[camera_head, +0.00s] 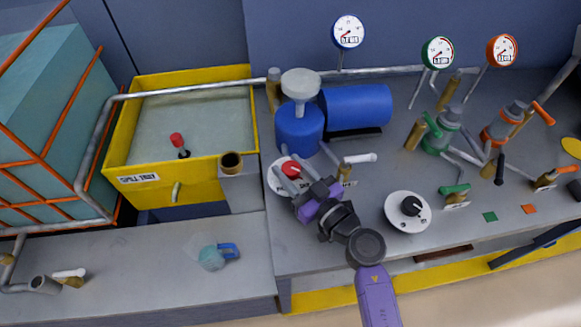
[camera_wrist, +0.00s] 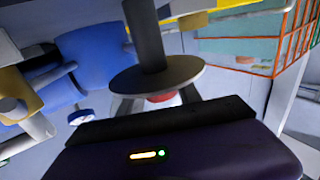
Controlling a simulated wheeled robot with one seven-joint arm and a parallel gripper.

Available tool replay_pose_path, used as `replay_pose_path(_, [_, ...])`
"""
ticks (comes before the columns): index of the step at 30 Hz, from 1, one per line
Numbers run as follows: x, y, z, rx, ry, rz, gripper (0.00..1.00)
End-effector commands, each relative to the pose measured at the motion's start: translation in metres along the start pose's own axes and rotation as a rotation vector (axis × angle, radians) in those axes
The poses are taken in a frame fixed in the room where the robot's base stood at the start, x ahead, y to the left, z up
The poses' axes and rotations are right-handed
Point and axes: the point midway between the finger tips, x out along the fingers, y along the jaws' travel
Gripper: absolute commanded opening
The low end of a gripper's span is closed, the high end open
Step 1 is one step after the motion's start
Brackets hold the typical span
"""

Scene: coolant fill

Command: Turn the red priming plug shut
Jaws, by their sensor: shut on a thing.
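The red priming plug (camera_head: 290,167) sits on a pale round plate (camera_head: 273,183) on the grey bench, in front of the blue pump. My gripper (camera_head: 287,178) reaches it from the lower right, with its fingers shut around the red plug. The fingers hide part of the plug and the plate. In the wrist view, a bit of red plug (camera_wrist: 161,97) shows between the two grey fingers, below a dark round disc (camera_wrist: 158,76) with a black post. I cannot tell how far the plug is turned.
The blue pump (camera_head: 298,135) with a grey funnel (camera_head: 300,84) stands just behind. A white-handled valve (camera_head: 360,158) is close to the right of my gripper. A black knob on a white disc (camera_head: 402,222) is nearer the front. A yellow spill tray (camera_head: 130,158) is at left.

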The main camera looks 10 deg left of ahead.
Motion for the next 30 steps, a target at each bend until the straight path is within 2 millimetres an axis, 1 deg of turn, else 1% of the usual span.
replay_pose_path(9, [-0.0004,0.0002,-0.0005,0.0,-0.001,-0.112,0.0])
replay_pose_path(18, [-0.0009,-0.0003,0.0006,0.0,0.0,-0.117,0.01])
replay_pose_path(19, [-0.0009,-0.0003,0.0006,0.0,0.0,-0.117,0.47])
replay_pose_path(21, [-0.0009,-0.0003,0.0005,0.0,0.0,-0.117,0.61])
replay_pose_path(22, [-0.0009,-0.0003,0.0004,0.0,0.0,-0.117,0.63])
replay_pose_path(30, [-0.001,-0.0002,-0.0001,0.0,0.001,-0.116,0.63])
